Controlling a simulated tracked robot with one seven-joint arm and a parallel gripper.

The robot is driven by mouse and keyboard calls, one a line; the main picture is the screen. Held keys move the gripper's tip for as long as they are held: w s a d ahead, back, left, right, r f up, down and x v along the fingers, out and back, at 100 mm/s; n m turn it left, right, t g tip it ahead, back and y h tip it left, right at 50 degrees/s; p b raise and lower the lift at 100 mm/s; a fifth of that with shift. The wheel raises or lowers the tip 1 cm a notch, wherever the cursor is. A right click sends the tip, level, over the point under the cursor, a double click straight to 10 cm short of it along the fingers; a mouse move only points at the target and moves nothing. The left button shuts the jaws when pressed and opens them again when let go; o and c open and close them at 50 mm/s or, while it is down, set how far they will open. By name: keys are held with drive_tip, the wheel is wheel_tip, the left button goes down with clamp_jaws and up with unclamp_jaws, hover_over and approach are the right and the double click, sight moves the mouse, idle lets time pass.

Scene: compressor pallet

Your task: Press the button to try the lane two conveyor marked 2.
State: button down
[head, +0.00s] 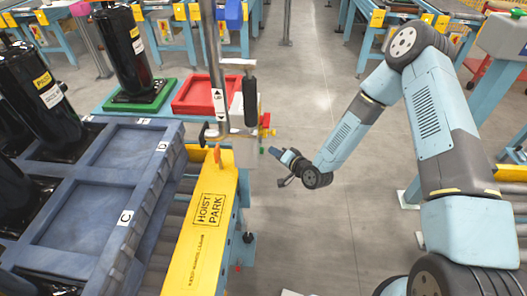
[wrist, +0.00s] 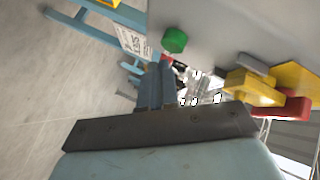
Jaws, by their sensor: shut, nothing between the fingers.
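My gripper (head: 273,152) is shut and empty. It hangs in the air just right of a grey control box (head: 246,152) at the end of the yellow beam. Its dark fingers (wrist: 160,74) show in the wrist view, pointing at the underside area of a grey panel (wrist: 220,35). A green round button (wrist: 175,40) sticks out of that panel beyond the fingertips, and I see a gap. Small white parts with dark outlines (wrist: 202,90) lie right of the fingers, partly hidden. I cannot read any mark 2.
Yellow (wrist: 268,87) and red (wrist: 292,108) blocks project at the right of the wrist view. The yellow HOIST PARK beam (head: 208,210) and an upright hoist post (head: 215,70) stand left of my gripper. Bare floor (head: 310,230) lies right of the beam.

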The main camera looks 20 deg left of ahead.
drive_tip(key=shift+w+d, duration=0.2)
drive_tip(key=shift+d, duration=0.6)
drive_tip(key=shift+w+d, duration=0.2)
drive_tip(key=shift+d, duration=0.6)
drive_tip(key=shift+w+d, duration=0.2)
drive_tip(key=shift+d, duration=0.6)
